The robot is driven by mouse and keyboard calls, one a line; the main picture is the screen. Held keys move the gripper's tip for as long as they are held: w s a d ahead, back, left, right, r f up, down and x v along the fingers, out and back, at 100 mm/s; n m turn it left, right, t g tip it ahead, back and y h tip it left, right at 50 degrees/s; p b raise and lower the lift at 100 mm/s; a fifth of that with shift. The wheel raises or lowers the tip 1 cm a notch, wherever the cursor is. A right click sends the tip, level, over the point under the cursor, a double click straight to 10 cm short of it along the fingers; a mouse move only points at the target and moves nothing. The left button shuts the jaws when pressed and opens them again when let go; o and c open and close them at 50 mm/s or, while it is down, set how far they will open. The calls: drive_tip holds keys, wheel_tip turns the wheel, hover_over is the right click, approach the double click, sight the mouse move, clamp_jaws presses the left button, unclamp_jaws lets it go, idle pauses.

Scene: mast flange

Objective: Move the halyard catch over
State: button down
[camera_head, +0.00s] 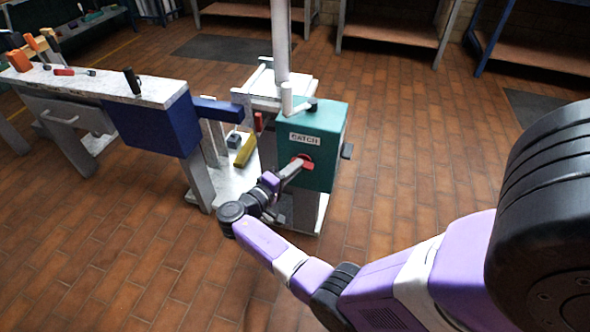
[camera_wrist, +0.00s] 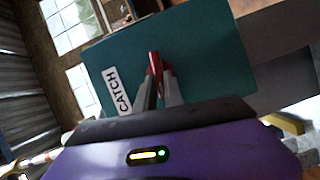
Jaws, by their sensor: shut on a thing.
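The halyard catch is a teal box (camera_head: 325,150) labelled CATCH, mounted at the foot of the white mast (camera_head: 281,40). A red lever (camera_head: 303,162) sits on its front face, below the label. My gripper (camera_head: 298,166) reaches the front of the box and is shut on the red lever. In the wrist view the lever (camera_wrist: 155,65) stands between the fingers of my gripper (camera_wrist: 158,84), with the teal face (camera_wrist: 205,50) behind it. The fingers hide part of the lever. The CATCH label (camera_wrist: 117,92) shows left of the fingers.
A workbench (camera_head: 100,85) with a blue box (camera_head: 155,125) and several tools stands at the left. A yellow block (camera_head: 245,151) lies on the pale base plate beside the catch box. Shelving tables (camera_head: 390,32) line the back. The brick floor (camera_head: 400,190) right of the box is clear.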

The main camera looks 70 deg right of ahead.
drive_tip(key=shift+f+n+h, duration=0.2)
drive_tip(key=shift+n+h, duration=0.2)
drive_tip(key=shift+n, duration=0.4)
drive_tip(key=c, duration=1.4)
unclamp_jaws()
drive_tip(key=shift+c, duration=0.2)
drive_tip(key=v, duration=0.8)
drive_tip(key=shift+w+d, duration=0.1)
